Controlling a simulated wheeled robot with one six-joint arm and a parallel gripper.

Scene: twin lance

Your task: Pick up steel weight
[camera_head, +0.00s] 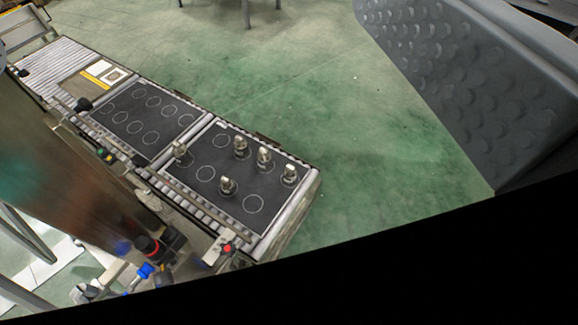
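Several small steel weights stand upright on a black mat with white circles (230,160) on a roller conveyor. One weight (227,186) is nearest the front of the mat. Three more, a left one (240,147), a middle one (263,157) and a right one (288,174), stand in a row along the far side. Another weight (179,150) stands at the mat's left end. A large grey dimpled surface (440,70) fills the upper right close to the camera; it may be part of my gripper, but its fingertips cannot be made out. No weight is seen touching it.
A second black mat (145,120) with empty circles lies further left on the conveyor. A brown metallic column (60,170) blocks the left. A red button box (226,249) sits at the conveyor's near edge. Green floor (340,150) is clear to the right. Black hides the bottom.

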